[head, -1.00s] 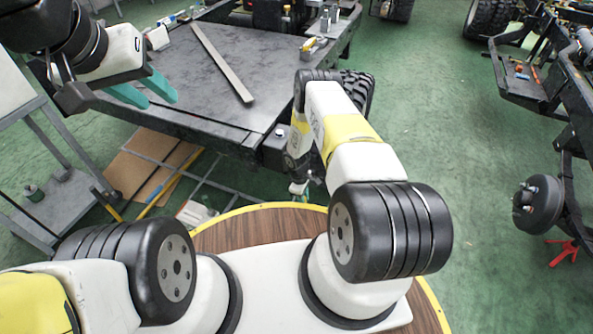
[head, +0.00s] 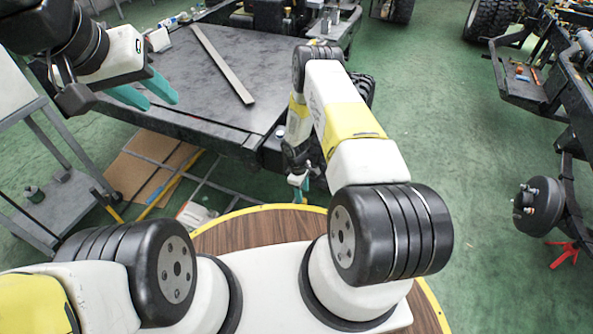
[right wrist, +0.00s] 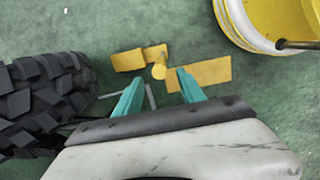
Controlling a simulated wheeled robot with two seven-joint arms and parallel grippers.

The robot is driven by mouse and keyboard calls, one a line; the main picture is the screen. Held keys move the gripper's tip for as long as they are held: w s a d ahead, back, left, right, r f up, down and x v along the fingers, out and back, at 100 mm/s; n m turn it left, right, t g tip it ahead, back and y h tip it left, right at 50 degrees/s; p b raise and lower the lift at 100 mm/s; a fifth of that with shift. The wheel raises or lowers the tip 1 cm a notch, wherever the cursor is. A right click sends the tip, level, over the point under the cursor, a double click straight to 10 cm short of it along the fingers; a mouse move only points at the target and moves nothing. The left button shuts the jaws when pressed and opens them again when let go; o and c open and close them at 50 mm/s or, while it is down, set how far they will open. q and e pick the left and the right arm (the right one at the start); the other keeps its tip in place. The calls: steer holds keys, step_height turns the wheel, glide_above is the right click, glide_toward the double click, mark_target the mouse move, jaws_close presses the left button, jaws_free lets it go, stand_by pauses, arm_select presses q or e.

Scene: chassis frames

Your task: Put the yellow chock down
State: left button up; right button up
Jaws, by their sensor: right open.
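Yellow chock pieces (right wrist: 205,75) lie on the green floor in the right wrist view, with a short yellow cylinder (right wrist: 159,70) between them. I cannot tell whether these parts are joined. My right gripper (right wrist: 160,94) is open, its teal fingers wide apart, with the cylinder showing between and beyond the tips. Nothing is visibly held in it. In the head view my right gripper (head: 298,186) hangs low beside the dark vehicle frame, and the chock cannot be made out there. My left gripper (head: 144,93) is open and empty over the near left edge of the flat bed.
A knobbly black tyre (right wrist: 40,98) stands close to the left of my right gripper. The dark flat bed (head: 185,75) carries a long metal bar (head: 222,64). A grey cart (head: 62,205) and cardboard (head: 150,165) are at the left.

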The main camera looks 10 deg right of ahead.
steer(key=w+r+m+t, duration=0.1)
steer(key=w+r, duration=0.1)
steer(key=r, duration=1)
steer(key=w+r+m+t, duration=0.1)
steer(key=w+r, duration=0.1)
steer(key=r, duration=1)
steer(key=s+r+m+t+y, duration=0.1)
steer(key=s+r+m, duration=0.2)
steer(key=r, duration=1.7)
steer(key=s+r+m+t+y, duration=0.1)
steer(key=s+r+m+t, duration=0.15)
steer(key=s+r, duration=1)
steer(key=s+r+m, duration=0.1)
steer(key=s+r, duration=0.2)
steer(key=s, duration=0.3)
steer(key=s+a+r+m+t+y, duration=0.1)
steer(key=s+r+m, duration=0.1)
steer(key=s+r, duration=0.2)
steer(key=s, duration=0.3)
steer(key=shift+a, duration=0.3)
steer(key=shift+s+r+t, duration=0.1)
steer(key=shift+t, duration=0.15)
